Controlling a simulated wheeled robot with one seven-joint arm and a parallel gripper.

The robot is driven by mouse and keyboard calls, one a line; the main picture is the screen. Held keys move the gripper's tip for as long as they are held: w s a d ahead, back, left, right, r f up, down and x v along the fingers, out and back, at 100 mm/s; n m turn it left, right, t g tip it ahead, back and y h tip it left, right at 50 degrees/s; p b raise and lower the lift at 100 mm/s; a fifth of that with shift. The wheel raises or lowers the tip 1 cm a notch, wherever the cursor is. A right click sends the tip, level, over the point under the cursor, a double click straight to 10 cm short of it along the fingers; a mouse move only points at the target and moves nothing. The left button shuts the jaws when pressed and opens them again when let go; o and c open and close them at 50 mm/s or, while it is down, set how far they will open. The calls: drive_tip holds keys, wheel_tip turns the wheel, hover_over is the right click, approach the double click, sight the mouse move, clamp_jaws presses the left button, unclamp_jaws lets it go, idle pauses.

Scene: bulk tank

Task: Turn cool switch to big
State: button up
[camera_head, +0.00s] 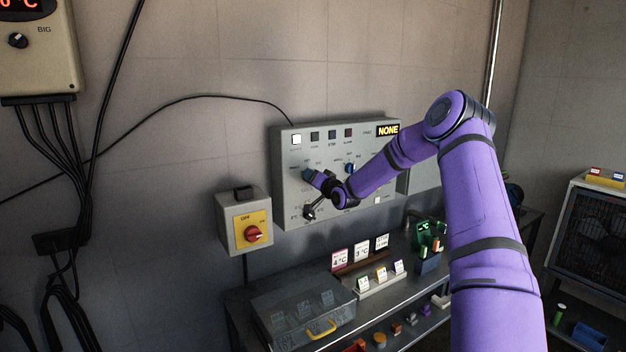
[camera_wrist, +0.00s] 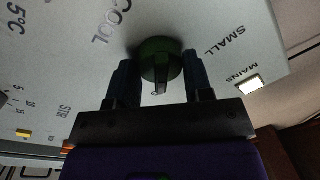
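In the wrist view a round green knob (camera_wrist: 158,48) with a raised grip bar sits on the pale panel, between the printed words COOL and SMALL. My gripper (camera_wrist: 161,66) has its two dark fingers apart, one on each side of the knob, with a visible gap on both sides. In the head view my gripper (camera_head: 309,175) is at the left part of the grey control panel (camera_head: 287,142), and it and my wrist hide the knob there. The word BIG is not readable near the knob in the wrist view.
A blue knob (camera_head: 350,168) sits close to my forearm. A bench with a clear bin (camera_head: 305,308) and small cards stands below.

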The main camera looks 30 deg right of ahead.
drive_tip(key=o, duration=0.4)
drive_tip(key=shift+c, duration=0.2)
drive_tip(key=shift+s, duration=0.15)
drive_tip(key=s, duration=1)
drive_tip(key=shift+s+d+f, duration=0.25)
drive_tip(key=shift+d+f, duration=0.1)
drive_tip(key=shift+d, duration=0.1)
